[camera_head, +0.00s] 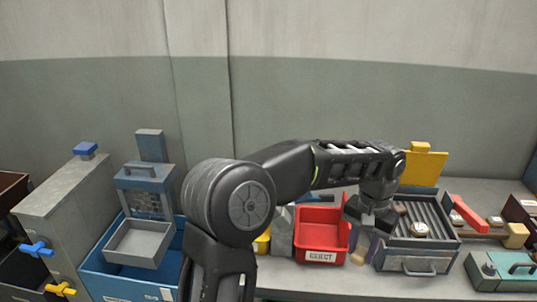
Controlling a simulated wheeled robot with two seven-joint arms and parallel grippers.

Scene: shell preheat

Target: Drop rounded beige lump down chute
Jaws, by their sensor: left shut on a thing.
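My left gripper (364,238) points down between the red bin and the grey slatted rack, right of centre. It is shut on a small tan, rounded lump (359,259) low between its fingers; the fingers hide much of it, and its exact shape is hard to tell. Which fixture is the chute is not certain: a blue upright housing with a mesh front (147,203) and a grey open tray (139,242) stand at the left, far from the gripper. My right gripper is not in view.
A red bin labelled REJECT (321,229) is just left of the gripper. The slatted rack (425,212) at its right carries a pale piece (419,229). A teal case (503,268) lies at the far right. A grey cabinet (63,188) with blue and yellow handles stands far left.

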